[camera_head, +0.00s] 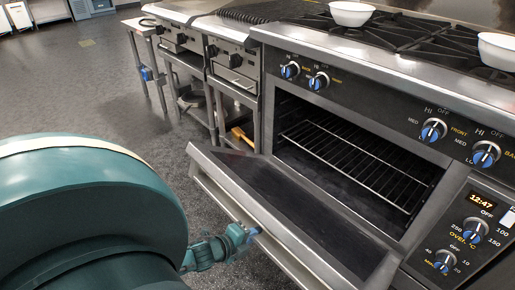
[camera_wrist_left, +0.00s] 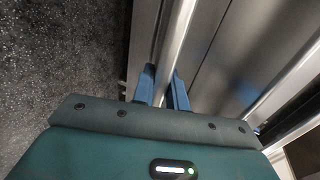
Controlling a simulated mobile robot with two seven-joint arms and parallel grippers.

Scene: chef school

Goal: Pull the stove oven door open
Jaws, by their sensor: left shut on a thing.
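The stove (camera_head: 350,100) has its oven door (camera_head: 290,205) tilted outward and partly open, with the dark oven cavity and a wire rack (camera_head: 355,160) showing behind it. My left gripper (camera_head: 246,234) is at the outer face of the door, near its handle bar (camera_head: 222,200). In the left wrist view the two blue fingers (camera_wrist_left: 162,88) stand on either side of the handle bar (camera_wrist_left: 175,40), shut on it. My teal left arm fills the lower left of the head view and hides part of the floor. My right gripper is not in view.
White bowls (camera_head: 351,13) stand on the burner grates above. Control knobs (camera_head: 434,130) line the front panel, with an oven control panel (camera_head: 470,235) at the right. Lower cooking units on legged stands (camera_head: 232,75) adjoin at the left. The grey floor (camera_head: 70,90) at left is open.

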